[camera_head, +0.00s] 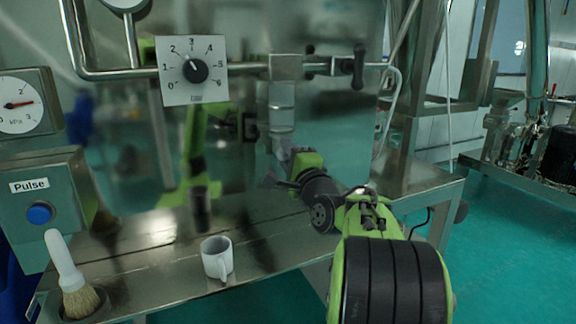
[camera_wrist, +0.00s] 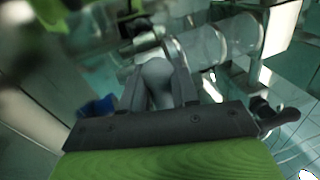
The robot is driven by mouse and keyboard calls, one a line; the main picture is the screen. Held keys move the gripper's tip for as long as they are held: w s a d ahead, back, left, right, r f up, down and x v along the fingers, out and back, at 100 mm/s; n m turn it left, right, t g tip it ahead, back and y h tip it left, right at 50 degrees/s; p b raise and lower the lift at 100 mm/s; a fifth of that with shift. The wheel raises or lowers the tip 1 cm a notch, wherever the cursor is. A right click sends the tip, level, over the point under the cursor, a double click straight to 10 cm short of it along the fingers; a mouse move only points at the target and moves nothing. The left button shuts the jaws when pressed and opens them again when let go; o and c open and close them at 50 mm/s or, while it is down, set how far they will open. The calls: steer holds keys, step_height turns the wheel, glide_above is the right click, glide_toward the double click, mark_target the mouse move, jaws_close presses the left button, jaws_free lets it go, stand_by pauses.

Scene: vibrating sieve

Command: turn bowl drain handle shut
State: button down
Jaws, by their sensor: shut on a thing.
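In the head view my green arm reaches in from the lower right, and my gripper (camera_head: 270,180) is at the foot of the grey vertical pipe (camera_head: 282,108), over the steel bench. In the wrist view my gripper (camera_wrist: 158,92) has its two grey fingers closed on the sides of a grey, round-topped piece, which I take to be the bowl drain handle (camera_wrist: 156,72). The handle's lower part is hidden between the fingers. In the head view the held piece is too small and dark to make out, so its angle cannot be told there.
A brush (camera_head: 72,275) stands at the left near the Pulse button (camera_head: 40,213). A dial plate (camera_head: 193,70) and a black-handled valve (camera_head: 358,68) are above.

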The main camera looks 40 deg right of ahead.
steer(key=shift+f+n+b, duration=0.2)
steer(key=shift+n+b, duration=0.35)
steer(key=shift+n, duration=0.25)
steer(key=c, duration=1)
jaws_free()
steer(key=b+v, duration=0.2)
steer(key=v, duration=1.3)
steer(key=shift+s+b, duration=0.3)
steer(key=shift+s, duration=0.1)
